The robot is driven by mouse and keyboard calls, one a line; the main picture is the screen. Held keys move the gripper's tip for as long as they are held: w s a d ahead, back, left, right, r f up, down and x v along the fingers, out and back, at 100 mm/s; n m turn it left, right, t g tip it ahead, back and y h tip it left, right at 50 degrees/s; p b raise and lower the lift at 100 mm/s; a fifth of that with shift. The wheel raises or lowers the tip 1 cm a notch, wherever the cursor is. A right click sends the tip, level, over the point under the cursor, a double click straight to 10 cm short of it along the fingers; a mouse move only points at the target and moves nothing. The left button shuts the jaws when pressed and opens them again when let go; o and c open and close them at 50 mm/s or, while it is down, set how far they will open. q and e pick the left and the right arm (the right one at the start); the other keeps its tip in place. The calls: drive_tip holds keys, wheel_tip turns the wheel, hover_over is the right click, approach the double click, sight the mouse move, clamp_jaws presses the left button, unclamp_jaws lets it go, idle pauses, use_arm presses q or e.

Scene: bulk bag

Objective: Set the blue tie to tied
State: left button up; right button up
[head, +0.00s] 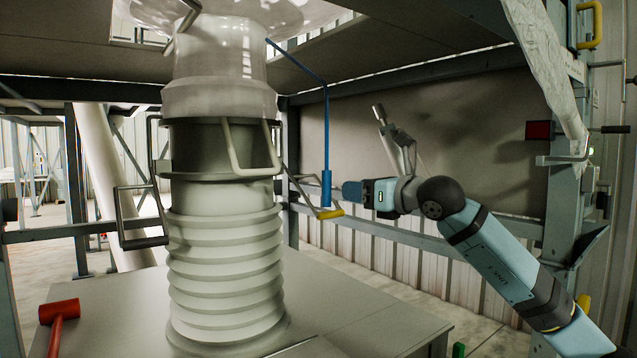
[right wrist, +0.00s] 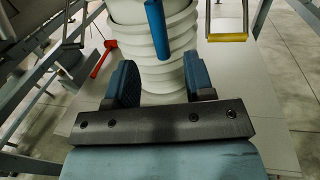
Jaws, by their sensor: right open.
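The blue tie (head: 326,185) is a thin bent blue rod that runs out from the top of the pale spout (head: 220,70) and hangs down to a thicker blue cylindrical end. In the right wrist view that blue end (right wrist: 157,28) shows ahead of my jaws, in front of the ribbed white bellows. My right gripper (head: 350,193) is just right of the blue end in the head view. Its two fingers (right wrist: 160,84) are apart with nothing between them. My left gripper is in no view.
A wire handle with a yellow grip (head: 330,214) sits just below the blue end. Other grey handles surround the dark collar (head: 205,147). The ribbed bellows (head: 225,270) stands on a grey table, with a red mallet (head: 58,312) at the left. Steel frame posts stand at both sides.

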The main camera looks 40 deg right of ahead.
sight(330, 187)
drive_tip(key=w+p, duration=0.1)
drive_tip(key=w, duration=0.2)
drive_tip(key=w+p, duration=0.2)
drive_tip(key=w, duration=0.1)
drive_tip(key=w+a+p, duration=0.1)
drive_tip(key=w, duration=0.2)
drive_tip(key=shift+w+r, duration=0.15)
drive_tip(key=shift+w, duration=0.2)
drive_tip(key=shift+w+a+p, duration=0.1)
drive_tip(key=shift+w+p, duration=0.25)
drive_tip(key=shift+w, duration=0.1)
clamp_jaws()
